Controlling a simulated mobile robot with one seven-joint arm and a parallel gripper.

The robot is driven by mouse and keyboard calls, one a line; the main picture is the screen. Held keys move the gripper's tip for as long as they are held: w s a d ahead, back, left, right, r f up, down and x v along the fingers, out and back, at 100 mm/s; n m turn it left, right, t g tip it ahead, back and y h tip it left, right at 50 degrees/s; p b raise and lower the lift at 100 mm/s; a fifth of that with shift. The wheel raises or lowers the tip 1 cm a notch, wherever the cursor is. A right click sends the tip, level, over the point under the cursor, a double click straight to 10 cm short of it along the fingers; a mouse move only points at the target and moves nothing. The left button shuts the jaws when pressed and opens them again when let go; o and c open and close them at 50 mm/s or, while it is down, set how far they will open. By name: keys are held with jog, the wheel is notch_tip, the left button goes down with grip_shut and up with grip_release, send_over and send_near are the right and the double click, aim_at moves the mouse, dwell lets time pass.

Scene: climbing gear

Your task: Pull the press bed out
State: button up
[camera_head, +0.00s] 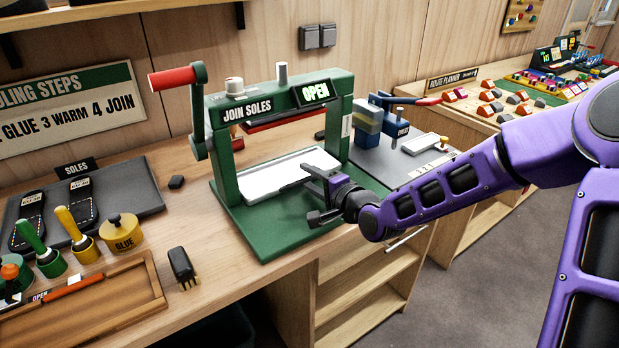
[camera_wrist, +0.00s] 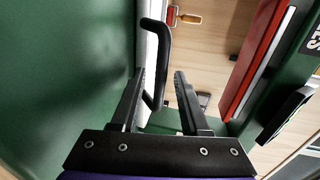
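The green press (camera_head: 270,110) stands on the bench, with "JOIN SOLES" and a lit "OPEN" sign on its top beam. Its pale flat press bed (camera_head: 262,181) lies low between the posts, over the green base. In the wrist view the bed shows as a thin pale edge (camera_wrist: 149,100) with a black bar handle (camera_wrist: 160,60). My gripper (camera_head: 303,178) is at the bed's front right. In the wrist view my gripper (camera_wrist: 158,75) is open, its fingers apart on either side of the handle. I cannot tell whether either finger touches it.
A red-handled lever (camera_head: 172,78) rises at the press's left. A red pressing plate (camera_head: 285,119) hangs above the bed. Soles (camera_head: 78,195), a glue pot (camera_head: 121,232) and a wooden tray (camera_head: 150,270) lie left. The front green base (camera_head: 270,235) is clear.

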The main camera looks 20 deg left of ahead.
grip_shut()
dwell(1.2)
